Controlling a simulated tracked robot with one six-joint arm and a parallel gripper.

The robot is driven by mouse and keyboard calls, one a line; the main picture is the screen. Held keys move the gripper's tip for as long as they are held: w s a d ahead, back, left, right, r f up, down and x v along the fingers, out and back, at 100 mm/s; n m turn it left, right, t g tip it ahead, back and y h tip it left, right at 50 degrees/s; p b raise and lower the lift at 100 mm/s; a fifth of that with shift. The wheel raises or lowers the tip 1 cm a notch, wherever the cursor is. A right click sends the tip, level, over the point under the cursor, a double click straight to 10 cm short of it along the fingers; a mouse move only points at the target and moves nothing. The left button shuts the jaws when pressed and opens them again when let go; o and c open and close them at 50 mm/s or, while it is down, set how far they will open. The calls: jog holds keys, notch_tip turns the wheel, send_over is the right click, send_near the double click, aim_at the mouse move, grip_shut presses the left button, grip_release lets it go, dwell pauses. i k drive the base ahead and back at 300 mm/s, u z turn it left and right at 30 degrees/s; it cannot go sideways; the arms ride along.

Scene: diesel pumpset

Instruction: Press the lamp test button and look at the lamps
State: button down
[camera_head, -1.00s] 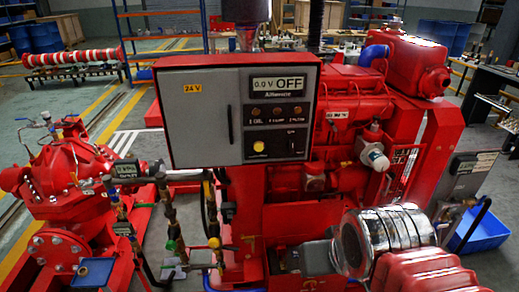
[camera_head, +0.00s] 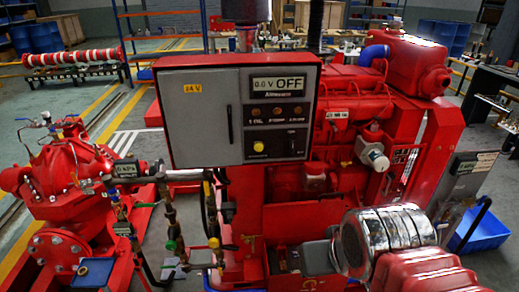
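The control panel (camera_head: 199,125) is a grey box with a red frame, standing upright in the middle of the head view. Its display (camera_head: 277,85) reads about 0.0 V and OFF. Three small round lamps (camera_head: 277,111) sit in a row below the display. They look dull brown and unlit. A round yellow button (camera_head: 258,147) sits below them at the left, with a dark switch (camera_head: 291,147) to its right. The small labels are too blurred to read surely, so I cannot confirm which control is the lamp test. My gripper is not in view, and nothing covers the panel front.
The red engine (camera_head: 345,160) stands behind and right of the panel. A red pump (camera_head: 70,180) is at left. Pipes and valves (camera_head: 170,225) rise below the panel. A silver ribbed cylinder (camera_head: 390,238) fills the lower right. Open floor lies at far left.

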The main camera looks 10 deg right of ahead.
aim_at(258, 147)
jog(key=k, duration=1.3)
jog(key=u, duration=0.45)
jog(key=i, duration=0.75)
jog(key=u, duration=0.45)
jog(key=i, duration=1.35)
jog(key=z, duration=0.4)
